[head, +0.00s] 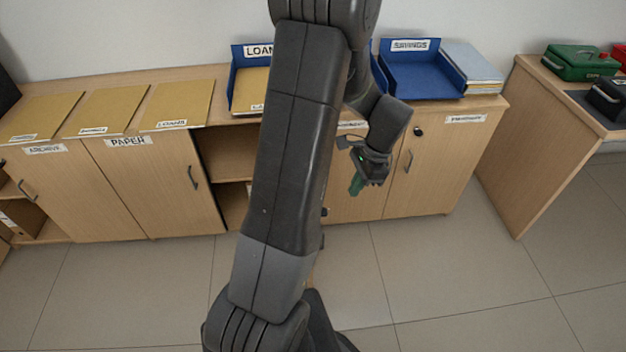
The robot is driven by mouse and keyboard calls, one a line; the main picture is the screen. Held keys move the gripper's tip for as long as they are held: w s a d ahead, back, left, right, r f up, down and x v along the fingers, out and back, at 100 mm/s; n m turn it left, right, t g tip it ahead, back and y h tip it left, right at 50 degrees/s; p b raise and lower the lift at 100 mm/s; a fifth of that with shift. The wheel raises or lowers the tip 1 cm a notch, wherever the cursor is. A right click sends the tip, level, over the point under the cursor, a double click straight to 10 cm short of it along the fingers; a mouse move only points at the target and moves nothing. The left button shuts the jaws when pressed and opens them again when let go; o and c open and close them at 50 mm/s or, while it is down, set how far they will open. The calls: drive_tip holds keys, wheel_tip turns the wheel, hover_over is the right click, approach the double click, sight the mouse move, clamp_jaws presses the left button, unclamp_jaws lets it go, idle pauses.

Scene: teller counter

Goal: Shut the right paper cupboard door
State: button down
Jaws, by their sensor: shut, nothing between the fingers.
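The PAPER label (128,141) sits at the top of a light wood door (150,185) in the left half of the counter front. This door has a dark handle (192,177) near its right edge. It looks about flush with the counter front; I cannot tell whether a small gap remains. My arm crosses the middle of the view and hides part of the counter.
An ARCHIVE door (75,190) stands left of the PAPER door. An open shelf bay (222,155) lies right of it. A right-hand door (440,165) has a handle and lock. Folders and blue trays (420,78) lie on top. Floor in front (130,290) is clear.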

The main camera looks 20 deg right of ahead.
drive_tip(key=w+r+m+p, duration=0.1)
drive_tip(key=w+r, duration=0.1)
hover_over(326, 213)
drive_tip(key=d, duration=0.2)
drive_tip(key=shift+m+t+y, duration=0.3)
drive_tip(key=shift+t+y, duration=0.1)
wheel_tip(326, 213, down, 10)
drive_tip(key=shift+s+f, duration=0.15)
drive_tip(key=shift+w+a+r, duration=0.1)
drive_tip(key=shift+w+a, duration=0.05)
drive_tip(key=shift+a, duration=0.45)
drive_tip(key=shift+w+a+r, duration=0.1)
drive_tip(key=shift+w+a, duration=0.05)
drive_tip(key=shift+a, duration=0.45)
drive_tip(key=shift+w+a, duration=0.15)
drive_tip(key=shift+a, duration=0.4)
